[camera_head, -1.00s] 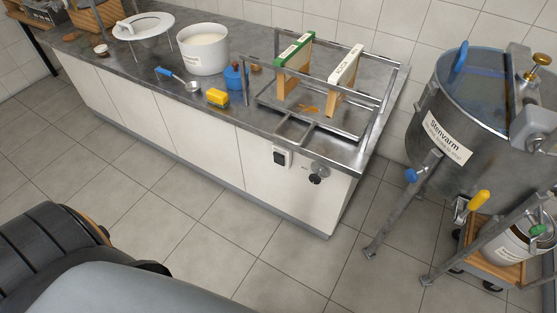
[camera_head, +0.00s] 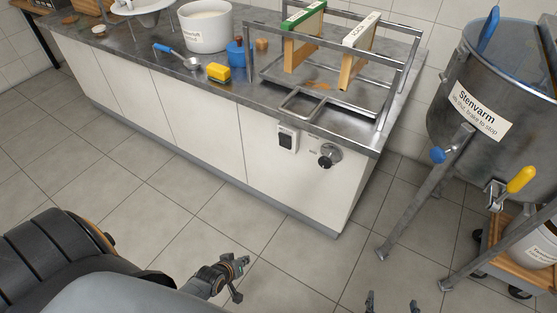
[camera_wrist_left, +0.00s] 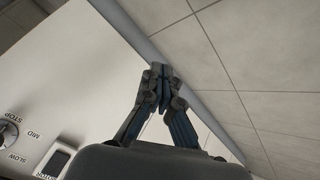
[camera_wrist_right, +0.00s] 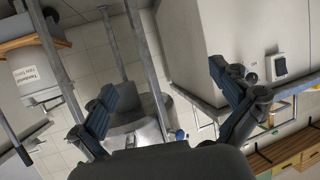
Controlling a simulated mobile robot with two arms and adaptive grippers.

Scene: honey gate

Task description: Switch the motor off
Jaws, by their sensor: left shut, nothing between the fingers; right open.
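A round dark knob on a grey dial (camera_head: 329,156) sits on the white counter front, below the right end. In the left wrist view the dial (camera_wrist_left: 9,132) is cut by the left edge; its labels include STOP, MID and SLOW. I cannot tell its setting. A white box with a dark switch (camera_head: 287,137) is left of the dial; it also shows in the left wrist view (camera_wrist_left: 56,161). My left gripper (camera_head: 243,267) is shut and empty, in front of the counter, apart from both controls. My right gripper (camera_head: 392,304) is open and empty at the bottom edge.
A steel tank on legs (camera_head: 470,85) stands right, with a white bucket (camera_head: 535,245) on a wooden trolley below. The floor before the counter is clear.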

